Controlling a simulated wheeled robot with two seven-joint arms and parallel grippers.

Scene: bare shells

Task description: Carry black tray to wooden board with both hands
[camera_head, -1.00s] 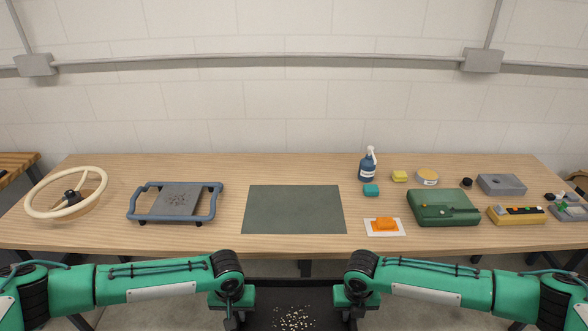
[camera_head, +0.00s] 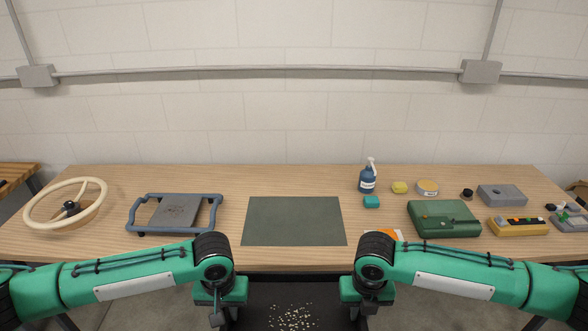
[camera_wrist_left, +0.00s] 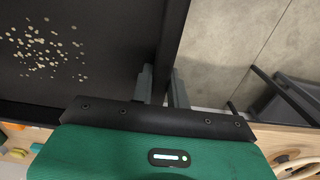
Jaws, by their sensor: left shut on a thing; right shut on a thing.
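The black tray (camera_head: 292,292) is at the bottom centre of the head view, in front of the bench's near edge, with small pale bits on its floor. Its near part is cut off by the frame. My left gripper (camera_head: 227,312) is at its left side and my right gripper (camera_head: 360,312) at its right side. In the left wrist view, the left gripper's fingers (camera_wrist_left: 162,82) are shut on the tray's wall (camera_wrist_left: 172,35). The right fingertips are hard to make out, but that gripper is shut at the tray's side. The wooden board (camera_head: 300,180) is the long bench top beyond the tray.
A dark green mat (camera_head: 293,221) lies bare at the board's centre. Left are a blue-framed carrier (camera_head: 175,213) and a cream wheel (camera_head: 66,203). Right are a spray bottle (camera_head: 367,178), a teal block (camera_head: 371,201), a green case (camera_head: 443,218) and a yellow button box (camera_head: 517,226).

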